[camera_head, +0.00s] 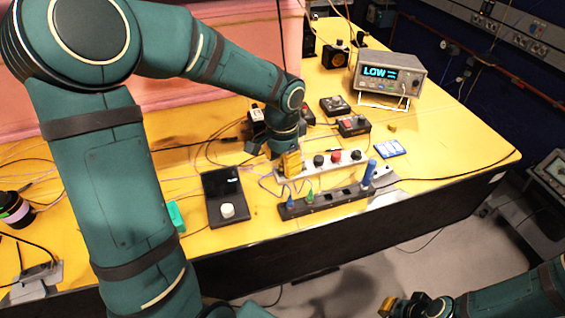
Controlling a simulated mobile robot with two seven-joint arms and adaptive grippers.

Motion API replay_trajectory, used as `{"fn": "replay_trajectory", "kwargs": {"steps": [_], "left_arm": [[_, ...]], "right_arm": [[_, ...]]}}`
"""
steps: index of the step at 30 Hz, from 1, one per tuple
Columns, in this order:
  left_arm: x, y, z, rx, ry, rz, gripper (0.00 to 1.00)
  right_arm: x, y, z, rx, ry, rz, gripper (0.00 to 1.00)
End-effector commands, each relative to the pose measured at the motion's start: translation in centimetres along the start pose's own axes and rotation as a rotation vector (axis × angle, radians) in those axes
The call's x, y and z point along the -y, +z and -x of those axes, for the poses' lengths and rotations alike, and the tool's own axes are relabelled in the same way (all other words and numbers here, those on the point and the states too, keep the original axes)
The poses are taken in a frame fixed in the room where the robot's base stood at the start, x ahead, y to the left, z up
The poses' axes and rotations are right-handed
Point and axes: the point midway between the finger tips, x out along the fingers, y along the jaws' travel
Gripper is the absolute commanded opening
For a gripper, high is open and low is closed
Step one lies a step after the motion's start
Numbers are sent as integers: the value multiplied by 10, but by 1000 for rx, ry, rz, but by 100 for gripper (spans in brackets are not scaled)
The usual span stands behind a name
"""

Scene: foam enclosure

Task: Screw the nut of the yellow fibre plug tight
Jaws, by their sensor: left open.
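My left gripper (291,165) points down at the left end of a white strip (325,165) with black and red knobs. Its yellow fingers are open, just behind a dark strip (325,201) that carries small blue and green plugs. I cannot make out the yellow fibre plug or its nut apart from the yellow fingers; they may be hidden there. Whether the fingers touch anything is unclear. My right gripper (405,306) is at the bottom edge, low in front of the table, partly cut off; its opening cannot be judged.
A black box with a white knob (227,211) stands left of the dark strip. A blue upright object (369,172) is at its right end. A meter reading LOW (388,77) stands at the back right. Thin cables cross the yellow table (450,140), whose right part is mostly clear.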

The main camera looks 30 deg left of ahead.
Motion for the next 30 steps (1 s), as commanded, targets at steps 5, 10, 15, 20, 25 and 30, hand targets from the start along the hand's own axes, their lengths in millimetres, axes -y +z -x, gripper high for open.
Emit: {"fn": "replay_trajectory", "kwargs": {"steps": [5, 10, 15, 20, 25, 30], "left_arm": [[0, 0, -1, 0, 0, 0, 50], [0, 0, 0, 0, 0, 0, 28], [0, 0, 0, 0, 0, 0, 0], [0, 0, 0, 0, 0, 0, 0], [0, 0, 0, 0, 0, -14, 0], [0, 0, 1, 0, -1, -68, 0]], "right_arm": [[0, 0, 0, -1, 0, 0, 0], [0, 0, 0, -1, 0, 0, 0], [0, 0, 0, -1, 0, 0, 0], [0, 0, 0, 0, 0, 0, 0], [0, 0, 2, 0, 0, 0, 0], [2, 0, 7, 2, 0, 0, 0]]}}
